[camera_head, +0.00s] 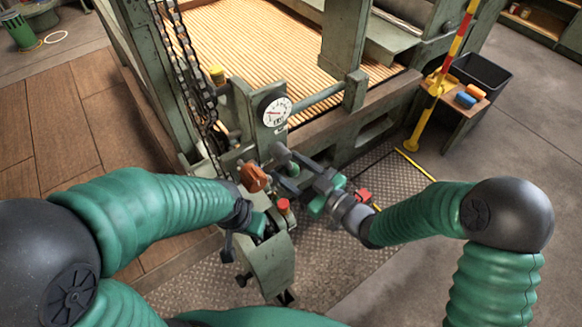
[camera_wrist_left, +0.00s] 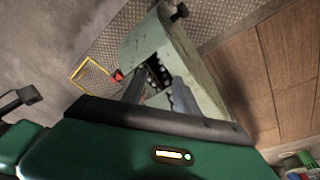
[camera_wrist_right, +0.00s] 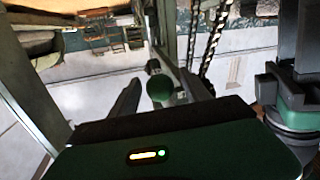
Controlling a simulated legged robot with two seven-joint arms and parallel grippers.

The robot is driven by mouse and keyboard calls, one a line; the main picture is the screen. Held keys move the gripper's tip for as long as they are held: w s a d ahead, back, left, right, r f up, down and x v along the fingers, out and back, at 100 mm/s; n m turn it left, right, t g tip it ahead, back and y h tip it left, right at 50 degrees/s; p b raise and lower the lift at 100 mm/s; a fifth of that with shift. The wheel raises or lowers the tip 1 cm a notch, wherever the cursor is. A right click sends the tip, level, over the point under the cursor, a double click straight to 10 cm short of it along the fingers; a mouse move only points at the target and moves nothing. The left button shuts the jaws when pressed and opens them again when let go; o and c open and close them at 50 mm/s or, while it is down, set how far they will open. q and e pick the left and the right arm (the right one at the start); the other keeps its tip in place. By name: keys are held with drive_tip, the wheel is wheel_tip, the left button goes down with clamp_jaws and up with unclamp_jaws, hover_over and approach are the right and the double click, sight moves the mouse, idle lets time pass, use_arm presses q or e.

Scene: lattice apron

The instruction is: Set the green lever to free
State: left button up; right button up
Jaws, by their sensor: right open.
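The green lever's round knob (camera_wrist_right: 160,88) shows in the right wrist view between the spread fingers of my right gripper (camera_wrist_right: 160,92), with gaps on both sides. In the head view the knob (camera_head: 293,169) is small, beside the gauge panel, and my right gripper (camera_head: 287,161) reaches it from the right. The lever's shaft is mostly hidden. My left gripper (camera_wrist_left: 156,88) has its fingers apart over the dark slot of a pale green pedestal (camera_wrist_left: 150,38); whether anything lies between them is unclear. No free or locked label is readable.
An orange knob (camera_head: 253,177) and a red button (camera_head: 283,205) sit close to both grippers. A round gauge (camera_head: 276,112) stands behind the knob. Chains (camera_head: 190,80) hang to the left. A yellow-red post (camera_head: 440,85) and a small table (camera_head: 455,115) stand at right.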

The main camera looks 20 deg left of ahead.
drive_tip(key=shift+d, duration=0.15)
clamp_jaws()
idle(1.2)
